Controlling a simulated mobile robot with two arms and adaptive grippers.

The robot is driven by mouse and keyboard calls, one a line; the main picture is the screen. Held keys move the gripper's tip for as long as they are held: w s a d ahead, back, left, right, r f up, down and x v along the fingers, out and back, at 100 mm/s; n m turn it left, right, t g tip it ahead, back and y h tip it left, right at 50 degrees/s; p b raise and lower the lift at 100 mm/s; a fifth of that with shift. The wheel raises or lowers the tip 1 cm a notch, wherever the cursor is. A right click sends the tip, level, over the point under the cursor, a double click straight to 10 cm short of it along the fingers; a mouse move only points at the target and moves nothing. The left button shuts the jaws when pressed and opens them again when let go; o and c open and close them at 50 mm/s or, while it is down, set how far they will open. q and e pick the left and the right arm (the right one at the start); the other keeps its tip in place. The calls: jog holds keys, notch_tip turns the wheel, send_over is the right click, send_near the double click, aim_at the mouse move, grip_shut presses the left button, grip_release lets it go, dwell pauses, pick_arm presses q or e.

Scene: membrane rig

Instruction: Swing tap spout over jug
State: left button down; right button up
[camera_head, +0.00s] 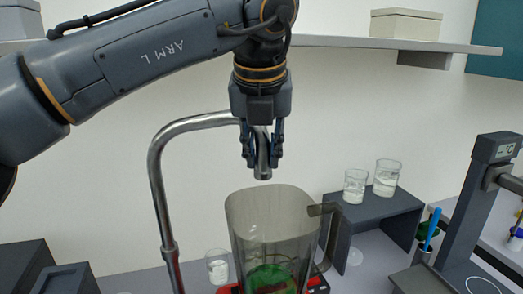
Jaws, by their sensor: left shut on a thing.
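The tap spout (187,125) is a bent metal tube that rises left of the jug and arches to the right. Its downturned end (262,172) hangs above the open mouth of the jug, apart from it. The jug (262,228) is clear grey plastic with a handle on its right and something green low inside. My left gripper (262,158) comes down from above and is shut on the spout near its downturned end. The tap's base is out of the picture. My right gripper is not in view.
Two glass beakers (354,186) stand on a dark riser (372,212) right of the jug. Another beaker (217,266) stands left of it. A dark stand with a display (494,150) is at the far right. A wall shelf (340,42) with boxes runs behind my left arm.

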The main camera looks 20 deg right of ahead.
pick_arm(q)
jog(key=shift+w+r, duration=0.25)
jog(key=shift+r, duration=0.05)
jog(key=c, duration=1.3)
grip_release()
jog(key=shift+c, duration=0.2)
jog(key=shift+o, duration=1)
jog(key=shift+w+d, duration=0.1)
jog(key=shift+d, duration=0.05)
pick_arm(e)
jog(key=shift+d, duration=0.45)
